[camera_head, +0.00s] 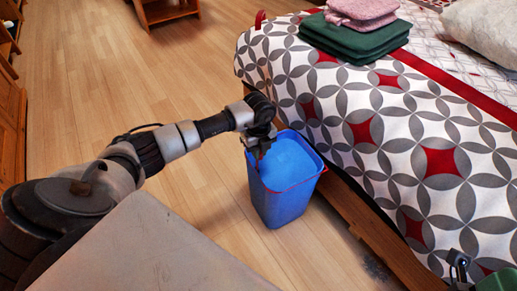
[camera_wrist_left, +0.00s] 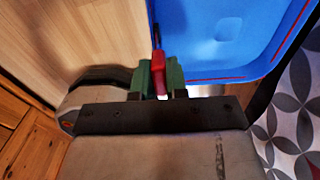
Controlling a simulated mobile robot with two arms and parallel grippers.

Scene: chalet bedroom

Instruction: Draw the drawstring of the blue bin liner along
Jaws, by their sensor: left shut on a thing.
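The blue bin (camera_head: 278,205) stands upright on the floor beside the bed, with the blue liner (camera_head: 288,160) inside it. The red drawstring (camera_head: 300,184) runs along the rim, with a small red bit at the right corner. My left gripper (camera_head: 260,150) is over the bin's left rim and hides part of it. In the left wrist view, the green fingertips of my left gripper (camera_wrist_left: 158,78) are shut on a red piece of the drawstring (camera_wrist_left: 157,60). The liner (camera_wrist_left: 215,35) fills the upper right there.
The bed (camera_head: 400,130), with a grey, white and red patterned cover, stands close on the bin's right. Folded green cloths (camera_head: 355,40) lie on it. Wooden furniture (camera_head: 10,130) lines the left edge. The wooden floor (camera_head: 200,60) is open behind and left of the bin.

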